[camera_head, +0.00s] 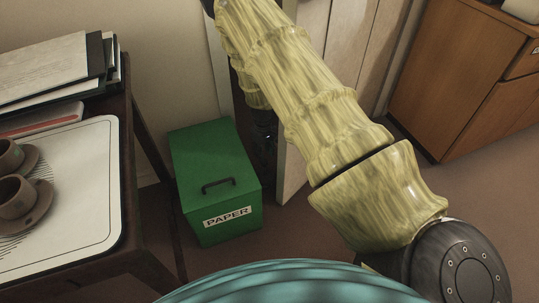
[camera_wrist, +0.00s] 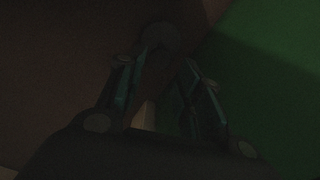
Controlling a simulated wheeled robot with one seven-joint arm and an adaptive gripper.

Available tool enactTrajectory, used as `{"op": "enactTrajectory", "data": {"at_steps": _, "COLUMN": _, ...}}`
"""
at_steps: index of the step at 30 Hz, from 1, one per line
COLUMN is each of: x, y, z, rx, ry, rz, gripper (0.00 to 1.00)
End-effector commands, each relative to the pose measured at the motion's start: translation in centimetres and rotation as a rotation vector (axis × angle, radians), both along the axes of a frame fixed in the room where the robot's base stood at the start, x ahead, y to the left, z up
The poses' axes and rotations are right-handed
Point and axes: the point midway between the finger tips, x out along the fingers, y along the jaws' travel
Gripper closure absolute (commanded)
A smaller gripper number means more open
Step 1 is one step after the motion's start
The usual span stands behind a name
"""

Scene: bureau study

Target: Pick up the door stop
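My gripper (camera_wrist: 170,62) shows in the dark wrist view with its two fingers apart. A dark rounded shape (camera_wrist: 162,37) lies just beyond the left fingertip; it may be the door stop, but the view is too dark to be sure. A small pale patch (camera_wrist: 146,115) shows between the fingers, and I cannot tell what it is. Nothing is clearly held. In the head view my arm reaches down beside the door (camera_head: 318,95), and the gripper is mostly hidden in shadow there. No door stop can be made out in that view.
A green paper bin (camera_head: 215,165) stands close to the gripper; its green side (camera_wrist: 265,80) fills the wrist view's right. A dark table (camera_head: 128,225) with a tray (camera_head: 85,215), cups and papers is at left. A wooden cabinet (camera_head: 450,80) stands at right. Brown floor lies between.

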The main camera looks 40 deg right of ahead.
Motion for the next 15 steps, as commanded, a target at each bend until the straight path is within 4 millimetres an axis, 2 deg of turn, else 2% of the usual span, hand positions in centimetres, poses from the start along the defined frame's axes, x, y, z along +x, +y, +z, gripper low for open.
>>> {"op": "enactTrajectory", "data": {"at_steps": 1, "x": 0.3, "y": 0.1, "z": -0.7, "rx": 0.006, "ry": -0.001, "rz": 0.011, "gripper": 0.64}}
{"op": "enactTrajectory", "data": {"at_steps": 8, "x": 0.4, "y": 0.2, "z": -2.1, "rx": 0.016, "ry": 0.002, "rz": 0.029, "gripper": 0.64}}
{"op": "enactTrajectory", "data": {"at_steps": 15, "x": 0.4, "y": 0.2, "z": -5.5, "rx": 0.014, "ry": 0.002, "rz": 0.029, "gripper": 0.64}}
